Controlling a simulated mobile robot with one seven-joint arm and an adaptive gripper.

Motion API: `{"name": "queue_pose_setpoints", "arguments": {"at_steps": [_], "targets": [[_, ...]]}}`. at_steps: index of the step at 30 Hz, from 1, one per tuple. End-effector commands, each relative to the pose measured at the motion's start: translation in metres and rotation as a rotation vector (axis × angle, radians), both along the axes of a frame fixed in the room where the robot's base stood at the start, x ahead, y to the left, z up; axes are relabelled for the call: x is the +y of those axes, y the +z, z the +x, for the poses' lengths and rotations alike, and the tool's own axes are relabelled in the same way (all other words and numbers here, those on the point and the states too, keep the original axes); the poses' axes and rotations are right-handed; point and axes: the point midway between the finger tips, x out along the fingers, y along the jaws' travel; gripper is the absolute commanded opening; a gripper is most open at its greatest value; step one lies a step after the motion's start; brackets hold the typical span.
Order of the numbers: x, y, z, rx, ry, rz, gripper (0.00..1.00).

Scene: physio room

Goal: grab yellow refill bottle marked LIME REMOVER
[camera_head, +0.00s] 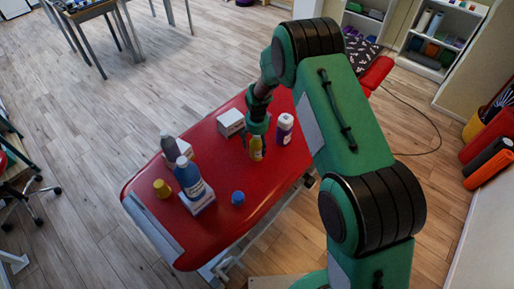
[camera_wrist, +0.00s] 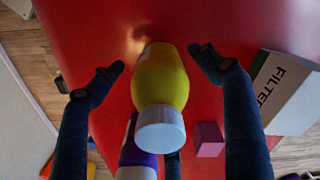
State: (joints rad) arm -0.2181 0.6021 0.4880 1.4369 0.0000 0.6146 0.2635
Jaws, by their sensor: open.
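The yellow bottle (camera_head: 256,150) stands on the red treatment table (camera_head: 236,224), directly below my gripper. In the wrist view the yellow bottle (camera_wrist: 160,78) has a white cap (camera_wrist: 160,130) and lies between my two spread fingers. My gripper (camera_wrist: 158,64) is open, with a finger on each side of the bottle and red surface showing between each finger and it. The bottle's label wording cannot be read in either view. In the head view my gripper (camera_head: 257,139) partly hides the bottle's upper part.
A white and purple bottle (camera_head: 285,129) stands close on the right. A white box (camera_head: 231,123), marked FILTER in the wrist view (camera_wrist: 290,92), is on the left. A blue bottle (camera_head: 188,177), grey bottle (camera_head: 170,148), yellow object (camera_head: 162,188) and blue object (camera_head: 238,198) stand further left and nearer.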

Motion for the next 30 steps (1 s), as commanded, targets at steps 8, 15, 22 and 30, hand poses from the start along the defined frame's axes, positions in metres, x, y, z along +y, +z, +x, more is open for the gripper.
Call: {"name": "queue_pose_setpoints", "arguments": {"at_steps": [8, 15, 22, 30], "targets": [[0.000, 0.000, 0.000, 0.000, 0.000, 0.000, 0.42], [0.000, 0.001, 0.001, -0.001, 0.000, 0.000, 0.09], [0.000, 0.002, 0.001, -0.001, 0.000, 0.000, 0.09], [0.000, 0.019, 0.002, -0.003, 0.000, 0.001, 0.09]]}}
